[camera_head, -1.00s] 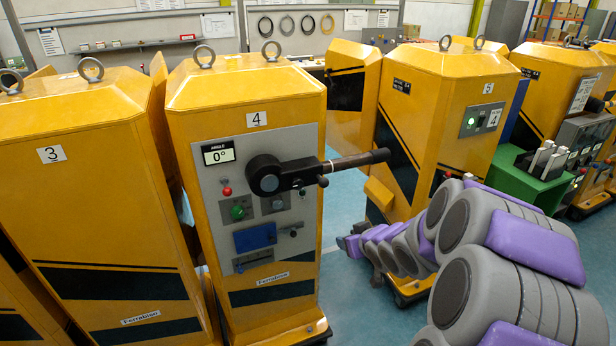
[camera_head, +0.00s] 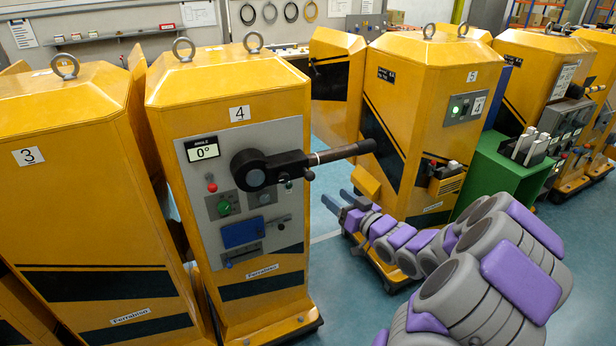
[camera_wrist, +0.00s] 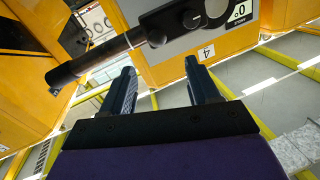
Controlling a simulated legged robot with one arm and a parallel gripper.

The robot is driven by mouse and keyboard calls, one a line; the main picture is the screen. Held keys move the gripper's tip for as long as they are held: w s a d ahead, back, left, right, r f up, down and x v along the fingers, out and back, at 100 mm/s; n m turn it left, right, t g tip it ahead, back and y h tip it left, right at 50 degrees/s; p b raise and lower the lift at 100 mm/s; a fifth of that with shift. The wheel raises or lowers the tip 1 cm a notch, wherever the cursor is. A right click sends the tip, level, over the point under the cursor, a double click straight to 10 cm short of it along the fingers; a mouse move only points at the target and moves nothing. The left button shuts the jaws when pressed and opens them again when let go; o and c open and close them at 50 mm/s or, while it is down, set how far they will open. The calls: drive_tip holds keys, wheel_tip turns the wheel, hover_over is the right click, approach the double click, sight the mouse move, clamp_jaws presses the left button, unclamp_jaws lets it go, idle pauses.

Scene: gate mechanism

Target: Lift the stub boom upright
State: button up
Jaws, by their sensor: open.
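The stub boom (camera_head: 340,153) is a dark rod on a round black hub (camera_head: 254,171) on the panel of yellow cabinet 4 (camera_head: 228,97). It points right and slightly up, near horizontal, and the angle display (camera_head: 203,151) reads 0°. In the wrist view the boom (camera_wrist: 100,62) crosses the upper left, beyond the fingers. My gripper (camera_head: 338,203) is open and empty, below the boom and right of the panel, apart from it in the head view. Its two fingers also show in the wrist view (camera_wrist: 158,82), with nothing between them.
Cabinet 5 (camera_head: 415,90) stands right of and behind my gripper. Cabinet 3 (camera_head: 70,200) stands close on the left. A green box (camera_head: 500,172) with white-handled items stands at the right. Blue floor (camera_head: 345,290) is clear in front of the gap between cabinets 4 and 5.

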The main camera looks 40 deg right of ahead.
sight(313, 179)
drive_tip(key=w, duration=0.4)
drive_tip(key=w+b, duration=0.1)
drive_tip(key=w, duration=0.3)
drive_tip(key=w+d, duration=0.1)
drive_tip(key=w, duration=0.3)
drive_tip(key=shift+w+f, duration=0.15)
drive_tip(key=shift+w, duration=0.05)
drive_tip(key=shift+w+d+b, duration=0.1)
drive_tip(key=shift+w+b, duration=0.2)
drive_tip(key=shift+w, duration=0.45)
drive_tip(key=shift+c, duration=0.3)
clamp_jaws()
